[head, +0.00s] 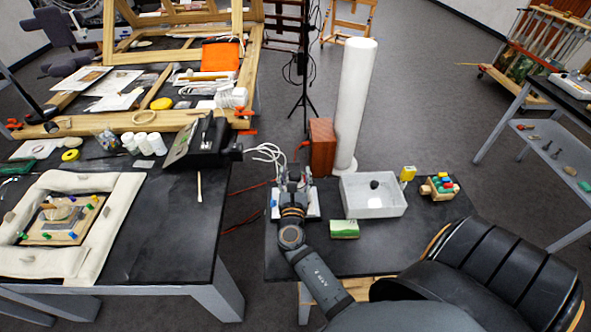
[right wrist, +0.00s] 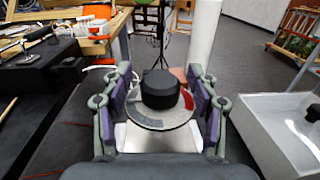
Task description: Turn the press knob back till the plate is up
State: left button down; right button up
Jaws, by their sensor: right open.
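The press knob (right wrist: 160,90) is a black cylinder on a round dial (right wrist: 150,122) with a grey arc and a red arc. My right gripper (right wrist: 161,84) is open, with its purple-padded fingers on either side of the knob and gaps showing on both sides. Below the dial is a pale flat surface (right wrist: 135,142); whether it is the press plate, and its height, I cannot tell. In the head view, my right gripper (head: 291,176) hides the knob and most of the press, leaving white edges (head: 313,205). My left gripper is not in view.
A white tray (head: 352,203) with a dark lump stands right of the press. A green-and-cream block (head: 344,229) lies in front, and a wooden box of coloured pieces (head: 440,187) is farther right. A white column (head: 354,110) and reddish box (head: 322,147) stand behind.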

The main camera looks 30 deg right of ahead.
jog(key=c, duration=1.2)
jog(key=shift+y, duration=0.3)
